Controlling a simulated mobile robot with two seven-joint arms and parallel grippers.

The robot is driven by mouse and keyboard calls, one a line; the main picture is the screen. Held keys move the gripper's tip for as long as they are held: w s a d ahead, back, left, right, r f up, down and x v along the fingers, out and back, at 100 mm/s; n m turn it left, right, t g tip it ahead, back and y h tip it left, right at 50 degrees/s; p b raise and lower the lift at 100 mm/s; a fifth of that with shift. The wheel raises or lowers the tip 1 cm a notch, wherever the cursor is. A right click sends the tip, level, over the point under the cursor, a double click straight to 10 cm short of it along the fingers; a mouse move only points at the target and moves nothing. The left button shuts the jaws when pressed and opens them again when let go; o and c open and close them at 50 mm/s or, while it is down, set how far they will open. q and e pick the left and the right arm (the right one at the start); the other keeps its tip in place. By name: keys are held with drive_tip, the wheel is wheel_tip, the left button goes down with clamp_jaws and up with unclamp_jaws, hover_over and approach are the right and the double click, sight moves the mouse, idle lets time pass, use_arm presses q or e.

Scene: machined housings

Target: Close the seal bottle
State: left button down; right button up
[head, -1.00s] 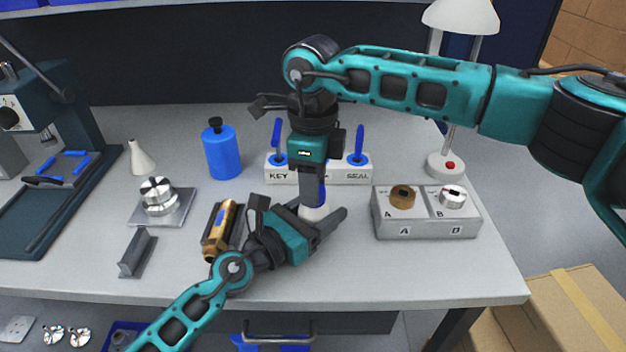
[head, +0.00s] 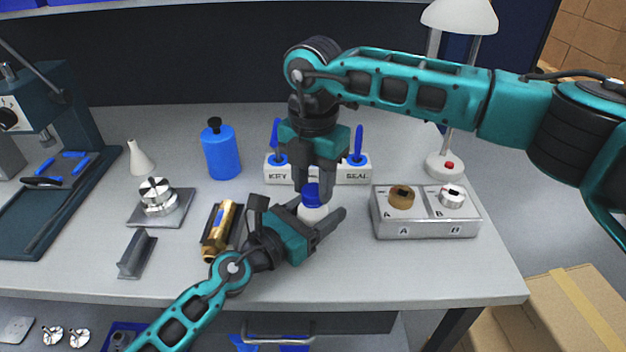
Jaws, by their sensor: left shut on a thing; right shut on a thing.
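The seal bottle (head: 311,213) is white and stands upright on the bench in the middle of the head view. Its blue cap (head: 311,194) sits on its top. My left gripper (head: 322,222) comes from the lower left and is shut on the white bottle body. My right gripper (head: 313,192) points down from above and is shut on the blue cap. Its fingers hide the cap's sides, and the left gripper hides part of the bottle.
A KEY and SEAL holder (head: 318,176) with two blue-handled tools stands behind. A grey A/B box (head: 425,228) is to the right, a brass part in a cradle (head: 220,230) to the left. A blue bottle (head: 221,152) and a lamp (head: 446,165) stand farther back.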

drive_tip(key=m, duration=0.3)
drive_tip(key=shift+m, duration=0.4)
drive_tip(key=m, duration=0.3)
drive_tip(key=shift+m, duration=0.4)
drive_tip(key=o, duration=1.1)
wheel_tip(320, 180, up, 12)
use_arm(q)
drive_tip(key=shift+c, duration=0.9)
unclamp_jaws()
